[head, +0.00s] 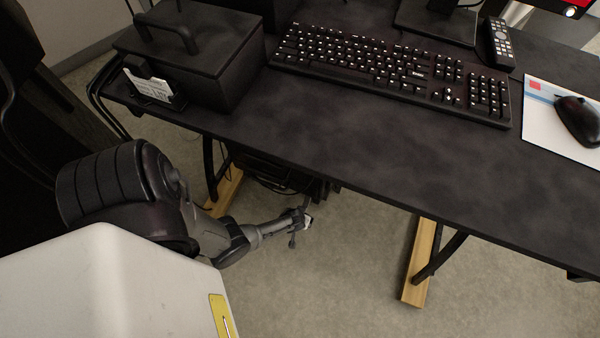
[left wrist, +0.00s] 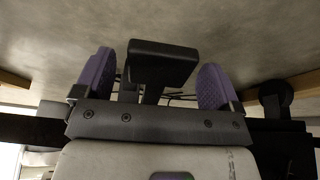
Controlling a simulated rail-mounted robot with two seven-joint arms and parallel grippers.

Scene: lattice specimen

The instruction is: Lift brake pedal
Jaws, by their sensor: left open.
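A dark block with a flat face, which looks like the brake pedal (left wrist: 162,65), stands on a dark stem in the left wrist view. My left gripper (left wrist: 156,60) is open, with one purple finger on each side of this block. A narrow gap shows on the left side; the right finger appears close to the block, and I cannot tell if it touches. In the head view my left gripper (head: 301,220) is low, below the desk's front edge. A dark pedal unit (head: 262,172) shows partly under the desk; its pedals are hard to make out there. My right gripper is not in view.
The black desk (head: 340,140) overhangs the pedal area. Wooden feet (head: 420,265) and dark legs stand beneath it. On top are a black box (head: 195,55), a keyboard (head: 395,75), a remote (head: 499,44) and a mouse (head: 578,120). The carpet in front is clear.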

